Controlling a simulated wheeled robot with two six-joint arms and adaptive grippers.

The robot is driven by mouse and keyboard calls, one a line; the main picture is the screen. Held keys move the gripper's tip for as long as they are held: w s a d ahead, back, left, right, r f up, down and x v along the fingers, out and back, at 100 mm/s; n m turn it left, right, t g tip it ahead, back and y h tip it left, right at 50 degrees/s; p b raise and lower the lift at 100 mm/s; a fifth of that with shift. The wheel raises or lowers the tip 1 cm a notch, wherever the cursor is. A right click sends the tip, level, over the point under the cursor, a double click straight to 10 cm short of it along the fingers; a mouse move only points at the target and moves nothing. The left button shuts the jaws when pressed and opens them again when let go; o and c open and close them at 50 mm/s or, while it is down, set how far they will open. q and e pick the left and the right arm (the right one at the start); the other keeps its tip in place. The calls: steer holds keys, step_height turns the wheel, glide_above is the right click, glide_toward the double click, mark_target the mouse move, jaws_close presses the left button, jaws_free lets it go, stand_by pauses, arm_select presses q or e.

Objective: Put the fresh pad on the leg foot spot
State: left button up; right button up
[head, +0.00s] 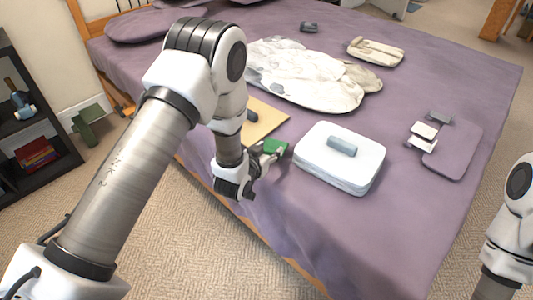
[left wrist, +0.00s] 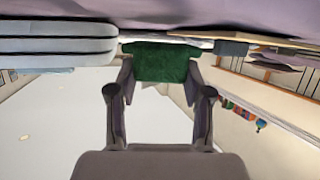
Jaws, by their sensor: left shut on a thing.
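My left gripper (head: 264,152) is shut on a small green pad (head: 277,147) near the bed's front edge, just left of the white case. In the left wrist view the green pad (left wrist: 160,62) spans the gap between the two fingertips of the left gripper (left wrist: 160,85). I cannot tell from the frames whether the pad touches the bed. No leg foot spot can be made out with certainty. My right arm shows only at the right edge, and its gripper is out of view.
A white case (head: 325,181) with a grey block (head: 342,146) on top stands on the purple bed (head: 410,215). A tan board (head: 270,118) lies behind the left gripper. Small white and grey pieces lie beside a grey-purple mat (head: 461,150). A dark shelf (head: 20,130) stands far left.

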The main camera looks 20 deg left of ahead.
arm_select(q)
steer(key=shift+f, duration=0.9)
steer(key=shift+f, duration=0.1)
steer(key=o, duration=1.4)
